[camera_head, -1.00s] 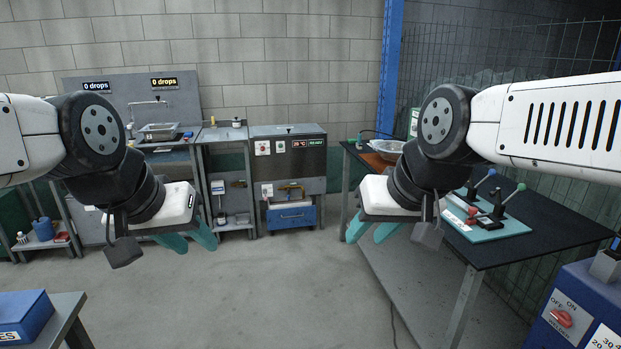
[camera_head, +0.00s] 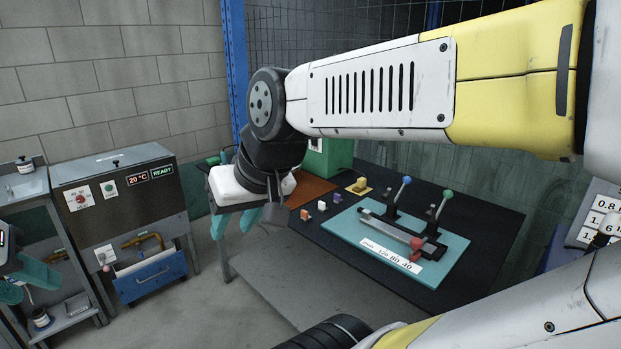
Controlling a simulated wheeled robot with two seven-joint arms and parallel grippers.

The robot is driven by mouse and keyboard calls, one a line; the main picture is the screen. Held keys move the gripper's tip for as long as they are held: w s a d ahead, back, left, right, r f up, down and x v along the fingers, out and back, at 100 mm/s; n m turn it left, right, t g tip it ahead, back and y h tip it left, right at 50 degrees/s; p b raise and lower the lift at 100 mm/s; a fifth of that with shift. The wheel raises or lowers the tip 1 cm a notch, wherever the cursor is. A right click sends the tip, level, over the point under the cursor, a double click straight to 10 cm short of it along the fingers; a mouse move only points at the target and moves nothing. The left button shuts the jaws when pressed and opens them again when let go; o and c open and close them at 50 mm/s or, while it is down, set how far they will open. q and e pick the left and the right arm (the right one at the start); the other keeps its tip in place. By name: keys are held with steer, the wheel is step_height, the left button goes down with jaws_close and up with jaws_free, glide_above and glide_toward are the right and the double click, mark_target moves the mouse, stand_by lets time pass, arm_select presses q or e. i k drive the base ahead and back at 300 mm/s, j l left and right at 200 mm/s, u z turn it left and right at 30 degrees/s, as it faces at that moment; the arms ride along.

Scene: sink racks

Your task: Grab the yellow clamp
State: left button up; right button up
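A small yellow piece (camera_head: 360,186) stands on the dark bench top, behind the teal board; it may be the yellow clamp, but it is too small to be sure.
The teal board (camera_head: 345,230) carries a metal bar fixture with blue and green knobbed levers. A steel cabinet (camera_head: 120,200) stands left. My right arm crosses above the bench.

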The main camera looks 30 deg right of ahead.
mark_target(361, 184)
steer(key=i+z, duration=0.3)
steer(key=i, duration=0.15)
steer(key=i+j+z, duration=0.1)
steer(key=i+z, duration=0.45)
steer(key=z, duration=0.25)
steer(key=i+z, duration=0.25)
steer(key=z, duration=0.25)
steer(key=i+j+z, duration=0.2)
steer(key=z, duration=0.3)
steer(key=i+j+z, duration=0.15)
steer(key=i+z, duration=0.2)
steer(key=z, duration=0.15)
